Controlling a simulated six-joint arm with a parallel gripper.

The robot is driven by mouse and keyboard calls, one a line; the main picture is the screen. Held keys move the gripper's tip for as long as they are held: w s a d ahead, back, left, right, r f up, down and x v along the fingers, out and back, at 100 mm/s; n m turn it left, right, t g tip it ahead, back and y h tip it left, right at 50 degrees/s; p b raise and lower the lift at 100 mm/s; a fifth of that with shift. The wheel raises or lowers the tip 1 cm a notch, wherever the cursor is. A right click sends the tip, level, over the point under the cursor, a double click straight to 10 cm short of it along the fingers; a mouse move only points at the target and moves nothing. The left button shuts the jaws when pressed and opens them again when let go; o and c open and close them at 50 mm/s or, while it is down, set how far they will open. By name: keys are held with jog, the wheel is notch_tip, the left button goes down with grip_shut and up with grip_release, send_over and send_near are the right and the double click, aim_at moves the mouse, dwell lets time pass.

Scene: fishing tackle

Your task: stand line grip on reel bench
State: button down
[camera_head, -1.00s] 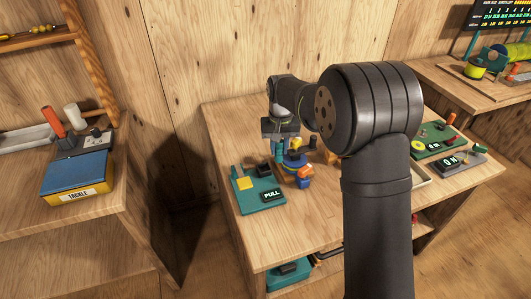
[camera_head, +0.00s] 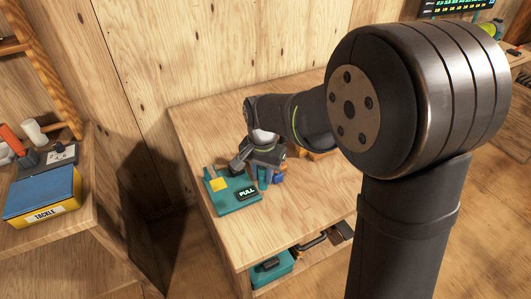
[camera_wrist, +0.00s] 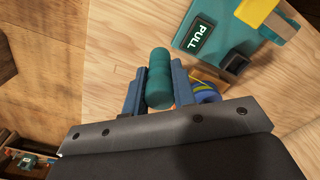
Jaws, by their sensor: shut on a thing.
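My gripper (camera_wrist: 156,84) is shut on a teal ribbed cylinder (camera_wrist: 159,70), which looks like the line grip. In the wrist view it sits between the two blue-grey fingers and sticks out past their tips. In the head view my gripper (camera_head: 264,172) is low over the wooden bench (camera_head: 300,220), just right of a teal board with a PULL label (camera_head: 237,198); the cylinder is mostly hidden there. I cannot tell whether its end touches the bench top.
The PULL board (camera_wrist: 225,35) has a yellow block and dark block. A blue spool with a yellow band (camera_wrist: 207,93) is close beside the right finger. A blue-lidded tackle box (camera_head: 42,195) stands on the left bench. Bare wood lies in front of my gripper.

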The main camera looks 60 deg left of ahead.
jog(key=shift+s+d+f+m, duration=0.2)
jog(key=shift+s+d+m, duration=0.3)
jog(key=shift+d, duration=0.3)
jog(key=shift+s+d+f+m, duration=0.15)
jog(key=shift+s+d+m, duration=0.3)
jog(key=shift+d, duration=0.3)
jog(key=shift+w+f, duration=0.1)
jog(key=shift+f, duration=4.7)
jog(key=c, duration=1.1)
grip_release()
jog(key=shift+r, duration=0.1)
notch_tip(320, 180, up, 17)
jog(key=shift+r, duration=0.15)
